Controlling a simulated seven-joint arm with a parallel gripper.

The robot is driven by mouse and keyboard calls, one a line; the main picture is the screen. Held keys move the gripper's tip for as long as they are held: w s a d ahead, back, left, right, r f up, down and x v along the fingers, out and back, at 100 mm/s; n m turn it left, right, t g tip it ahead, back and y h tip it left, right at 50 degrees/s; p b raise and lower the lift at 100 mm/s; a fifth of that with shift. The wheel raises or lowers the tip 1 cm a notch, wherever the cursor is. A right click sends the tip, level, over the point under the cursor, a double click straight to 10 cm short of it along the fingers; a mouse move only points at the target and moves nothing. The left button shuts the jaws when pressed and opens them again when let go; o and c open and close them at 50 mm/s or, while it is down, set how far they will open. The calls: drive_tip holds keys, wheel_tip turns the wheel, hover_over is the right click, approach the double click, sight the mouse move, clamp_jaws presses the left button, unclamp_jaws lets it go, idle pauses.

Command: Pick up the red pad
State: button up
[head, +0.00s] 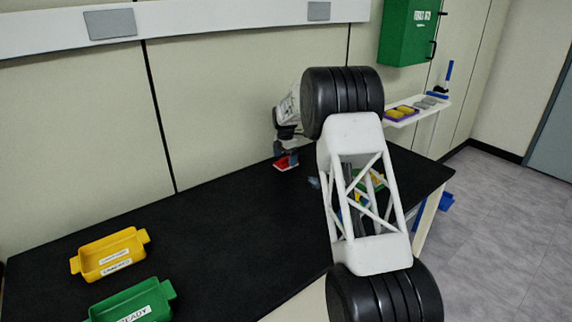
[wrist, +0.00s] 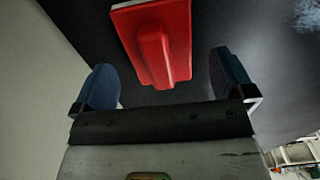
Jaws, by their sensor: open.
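The red pad (wrist: 172,45) shows large in the wrist view. It is a flat red slab with a raised red handle block and a pale edge, lying on the black bench top. My gripper (wrist: 172,78) is open, with its two blue fingers apart on either side of the pad's near end. The pad extends beyond the fingertips, and nothing is held. In the head view the red pad (head: 286,163) lies on the bench near the back wall, just below my gripper (head: 285,150). I cannot tell whether the fingers touch the pad.
A yellow tray (head: 108,273) and a green tray (head: 135,308) stand at the left on the black bench (head: 215,238). A green cabinet (head: 405,30) and a white shelf (head: 425,108) are at the right. My arm hides part of the bench's right side. The bench middle is clear.

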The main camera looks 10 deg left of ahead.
drive_tip(key=shift+f, duration=1.15)
drive_tip(key=c, duration=1.1)
drive_tip(key=shift+r, duration=0.15)
drive_tip(key=shift+r, duration=1.7)
drive_tip(key=shift+s+d+r, duration=0.25)
drive_tip(key=shift+s+d, duration=0.5)
drive_tip(key=shift+s, duration=1.8)
drive_tip(key=shift+s+d+r, duration=0.2)
drive_tip(key=shift+s+d, duration=0.6)
drive_tip(key=shift+s, duration=1.75)
drive_tip(key=shift+s+d+r, duration=0.25)
drive_tip(key=shift+s+d, duration=0.5)
drive_tip(key=shift+s, duration=1.8)
